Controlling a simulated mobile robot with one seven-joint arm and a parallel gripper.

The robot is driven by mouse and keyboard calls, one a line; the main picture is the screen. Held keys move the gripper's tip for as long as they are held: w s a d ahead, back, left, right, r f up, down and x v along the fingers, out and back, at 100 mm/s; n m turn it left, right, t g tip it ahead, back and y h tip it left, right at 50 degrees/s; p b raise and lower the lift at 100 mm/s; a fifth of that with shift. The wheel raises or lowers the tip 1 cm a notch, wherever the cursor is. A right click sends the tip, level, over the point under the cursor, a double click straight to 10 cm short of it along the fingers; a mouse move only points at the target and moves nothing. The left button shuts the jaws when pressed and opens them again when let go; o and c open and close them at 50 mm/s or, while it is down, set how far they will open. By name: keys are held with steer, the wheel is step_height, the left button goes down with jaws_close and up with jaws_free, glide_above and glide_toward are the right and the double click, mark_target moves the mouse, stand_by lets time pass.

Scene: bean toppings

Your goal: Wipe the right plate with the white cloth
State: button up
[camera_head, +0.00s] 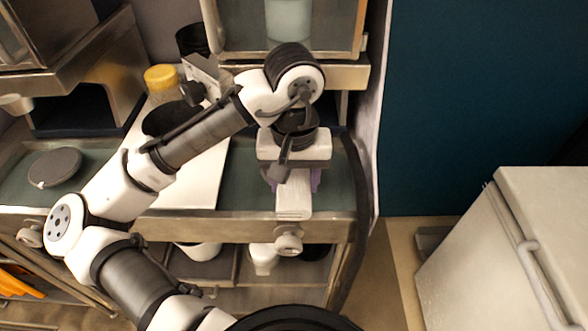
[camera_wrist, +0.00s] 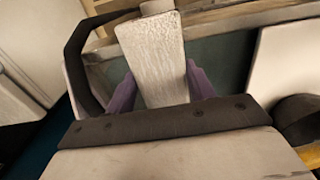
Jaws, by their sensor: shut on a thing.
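My gripper (camera_head: 293,182) points down over the right end of the counter, its purple fingers closed on a pale, flat, long piece that looks like the white cloth (camera_head: 294,203). In the wrist view, the cloth (camera_wrist: 152,50) runs away from between the two fingers of my gripper (camera_wrist: 160,88). A dark round plate (camera_head: 172,117) lies on the white board, left of my gripper and partly hidden by my forearm. A grey round plate or lid (camera_head: 55,167) lies further left on the counter. I cannot tell whether the cloth touches the counter.
The white board (camera_head: 196,180) covers the counter's middle. A yellow-lidded jar (camera_head: 162,80) and a black cup (camera_head: 192,40) stand behind it. A metal-framed glass cabinet (camera_head: 240,25) hangs close above. A white cabinet (camera_head: 545,235) stands at the right, beyond a floor gap.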

mark_target(294, 205)
steer(key=shift+s+r, duration=0.2)
steer(key=shift+s, duration=0.65)
steer(key=shift+s+r, duration=0.2)
steer(key=shift+s, duration=0.6)
steer(key=shift+s+r, duration=0.2)
steer(key=shift+s, duration=0.65)
steer(key=shift+s+f, duration=0.1)
